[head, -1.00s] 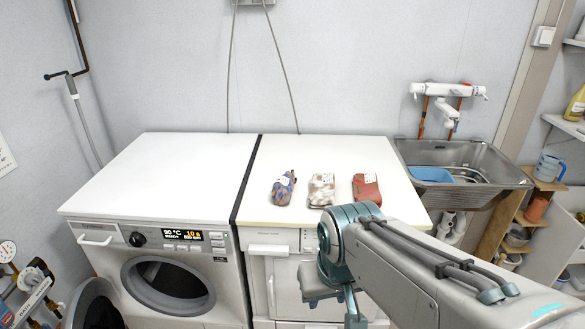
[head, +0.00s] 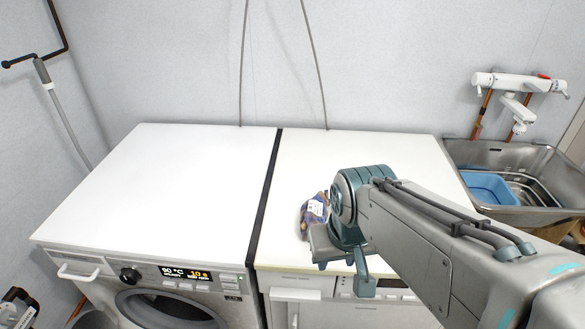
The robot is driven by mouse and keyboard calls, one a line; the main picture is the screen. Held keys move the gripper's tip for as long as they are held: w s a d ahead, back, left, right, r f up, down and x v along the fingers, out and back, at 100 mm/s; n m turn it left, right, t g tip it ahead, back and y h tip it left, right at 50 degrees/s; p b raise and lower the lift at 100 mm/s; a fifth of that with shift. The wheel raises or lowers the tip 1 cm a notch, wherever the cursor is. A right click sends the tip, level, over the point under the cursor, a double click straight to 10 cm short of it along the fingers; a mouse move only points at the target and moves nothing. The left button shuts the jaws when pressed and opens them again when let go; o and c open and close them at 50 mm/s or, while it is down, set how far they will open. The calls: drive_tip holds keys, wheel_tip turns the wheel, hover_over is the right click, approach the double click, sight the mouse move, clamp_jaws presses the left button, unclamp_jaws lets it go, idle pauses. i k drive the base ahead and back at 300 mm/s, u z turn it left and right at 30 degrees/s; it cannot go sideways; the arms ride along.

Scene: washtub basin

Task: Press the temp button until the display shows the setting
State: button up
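The washing machine (head: 75,262) stands at the lower left, its front partly cut off by the frame's bottom edge. Its display (head: 185,273) is lit and reads 90 °C at left, with an orange 10 at right. Small buttons (head: 185,285) sit just under the display; their labels are too small to read, so I cannot tell which is temp. A black dial (head: 130,275) is left of the display. My gripper (head: 345,277) hangs to the right, over the front edge of the neighbouring machine, well apart from the buttons. Its finger opening is not clear.
A second white-topped machine (head: 300,283) stands to the right, across a dark gap. A patterned bundle with a white tag (head: 316,209) lies on its top, partly behind my arm. A steel sink (head: 515,154) with a blue basin (head: 488,186) is at right. The washing machine's top is clear.

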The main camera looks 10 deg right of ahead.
sight(166, 284)
drive_tip(key=u, duration=0.1)
drive_tip(key=k, duration=0.65)
drive_tip(key=u, duration=0.95)
drive_tip(key=i, duration=0.5)
drive_tip(key=z, duration=0.05)
